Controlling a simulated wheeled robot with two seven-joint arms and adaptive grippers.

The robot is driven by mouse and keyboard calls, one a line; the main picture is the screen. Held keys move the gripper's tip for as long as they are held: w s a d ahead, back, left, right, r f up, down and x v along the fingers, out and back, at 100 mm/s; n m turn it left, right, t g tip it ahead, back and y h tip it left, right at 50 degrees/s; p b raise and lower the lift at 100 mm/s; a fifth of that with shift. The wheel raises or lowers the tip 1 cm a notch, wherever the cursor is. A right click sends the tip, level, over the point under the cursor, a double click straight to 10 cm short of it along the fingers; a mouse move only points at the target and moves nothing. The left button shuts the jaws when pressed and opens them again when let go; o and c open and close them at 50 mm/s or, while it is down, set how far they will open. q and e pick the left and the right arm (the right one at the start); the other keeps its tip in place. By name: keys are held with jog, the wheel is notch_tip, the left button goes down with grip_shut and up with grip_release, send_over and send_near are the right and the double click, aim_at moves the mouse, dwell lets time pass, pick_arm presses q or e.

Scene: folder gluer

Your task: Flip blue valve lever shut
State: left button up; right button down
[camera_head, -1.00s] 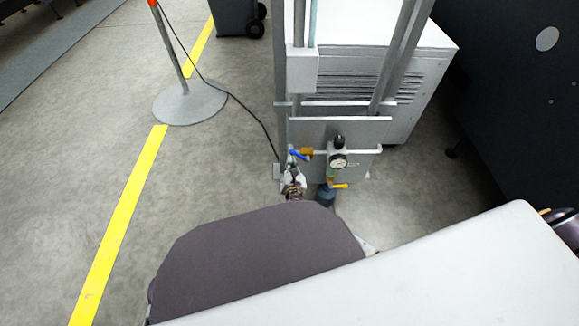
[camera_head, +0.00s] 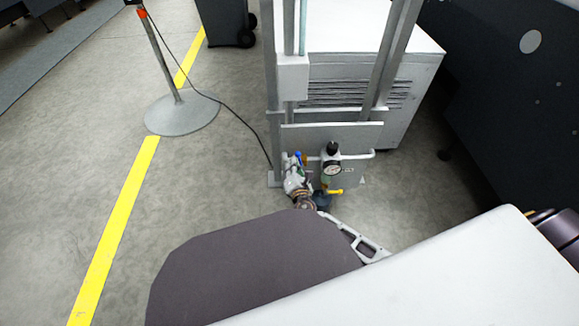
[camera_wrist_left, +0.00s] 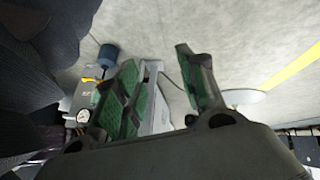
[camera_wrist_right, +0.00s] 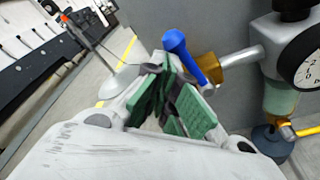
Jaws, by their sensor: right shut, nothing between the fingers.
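The blue valve lever (camera_wrist_right: 178,45) stands beside a brass fitting (camera_wrist_right: 208,67) on a pipe in the right wrist view. In the head view the lever (camera_head: 298,155) is a small blue spot above my right gripper. My right gripper (camera_wrist_right: 168,80) is shut and empty, with its fingertips close beside the lever; I cannot tell whether they touch. In the head view my right gripper (camera_head: 297,180) is at the panel's lower left. My left gripper (camera_wrist_left: 160,70) is open and empty in its wrist view.
A pressure gauge (camera_wrist_right: 303,62) is right of the lever, with a yellow lever (camera_wrist_right: 305,130) below it. The panel (camera_head: 350,138) stands before a white vented cabinet (camera_head: 425,60). A post base (camera_head: 182,115) and black cable are left. Open floor lies left.

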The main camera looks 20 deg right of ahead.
pick_arm(q)
jog(key=shift+w+a+r, duration=0.1)
jog(key=shift+w+r, duration=0.1)
jog(key=shift+r, duration=0.35)
jog(key=shift+w+r, duration=0.15)
jog(key=shift+r, duration=0.4)
pick_arm(e)
jog(key=shift+s+d+r, duration=0.1)
jog(key=shift+d+r, duration=0.2)
jog(key=shift+d, duration=0.2)
pick_arm(q)
jog(key=shift+s+f, duration=0.15)
jog(key=shift+a+f, duration=0.1)
pick_arm(e)
jog(key=shift+a+f, duration=0.1)
jog(key=shift+f, duration=0.05)
